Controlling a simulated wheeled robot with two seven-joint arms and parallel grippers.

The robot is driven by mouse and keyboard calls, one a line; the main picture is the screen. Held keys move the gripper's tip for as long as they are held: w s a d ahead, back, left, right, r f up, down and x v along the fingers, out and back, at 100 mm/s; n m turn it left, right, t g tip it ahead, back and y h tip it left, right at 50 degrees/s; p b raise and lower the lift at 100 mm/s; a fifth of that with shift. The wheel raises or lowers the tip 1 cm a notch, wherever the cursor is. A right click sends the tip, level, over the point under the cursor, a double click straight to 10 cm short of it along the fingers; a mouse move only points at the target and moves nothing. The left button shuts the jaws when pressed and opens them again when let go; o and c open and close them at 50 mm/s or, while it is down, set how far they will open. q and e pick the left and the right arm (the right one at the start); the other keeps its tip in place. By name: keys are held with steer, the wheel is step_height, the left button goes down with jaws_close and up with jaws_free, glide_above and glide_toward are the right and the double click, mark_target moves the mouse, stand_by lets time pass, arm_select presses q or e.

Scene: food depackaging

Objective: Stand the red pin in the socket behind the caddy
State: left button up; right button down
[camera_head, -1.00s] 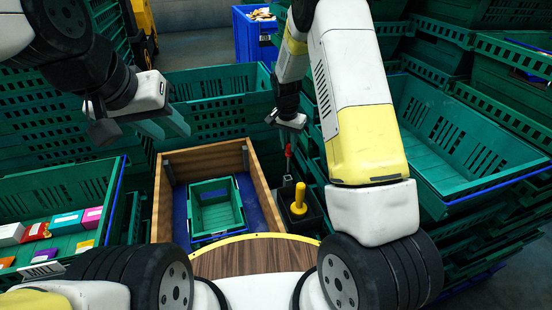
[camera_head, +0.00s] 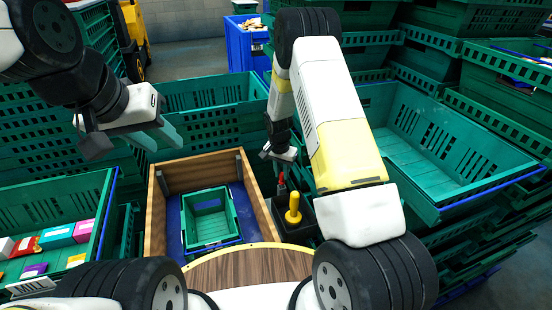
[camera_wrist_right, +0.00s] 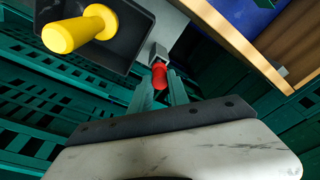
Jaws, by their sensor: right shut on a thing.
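The red pin (camera_head: 281,181) is just behind the dark caddy (camera_head: 296,228), which holds a yellow pin (camera_head: 293,208). My right gripper (camera_head: 280,160) is above it, shut on its red part. In the right wrist view, the red pin (camera_wrist_right: 159,75) sits between the fingertips of my right gripper (camera_wrist_right: 161,90), with a grey end beyond it, beside the caddy (camera_wrist_right: 125,45). I cannot make out the socket, nor tell whether the pin's end is in it. My left gripper (camera_head: 158,137) is open and empty, high at the left.
A wooden-walled box (camera_head: 157,215) with a small green crate (camera_head: 186,222) in it stands left of the caddy. A green crate of small packages (camera_head: 104,215) is at the left. Stacked green crates (camera_head: 440,200) close in the right side.

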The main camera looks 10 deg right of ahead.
steer(key=c, duration=1.3)
jaws_free()
steer(key=shift+o, duration=0.2)
steer(key=s+r+n+t+y, duration=0.1)
steer(key=s+r, duration=0.2)
steer(key=r, duration=0.9)
steer(key=s+r, duration=0.4)
steer(key=r, duration=0.8)
steer(key=s+r+n+t, duration=0.1)
steer(key=s+r, duration=0.3)
steer(key=s, duration=0.4)
steer(key=s+r+n+t+y, duration=0.1)
steer(key=s+r+n, duration=0.2)
steer(key=s+r, duration=0.2)
steer(key=s+d+r+n+t+y, duration=0.1)
steer(key=s+r, duration=0.4)
steer(key=s, duration=0.6)
steer(key=shift+s+n+t, duration=0.35)
steer(key=shift+n+t, duration=0.05)
steer(key=shift+n, duration=0.3)
steer(key=shift+d+r, duration=0.1)
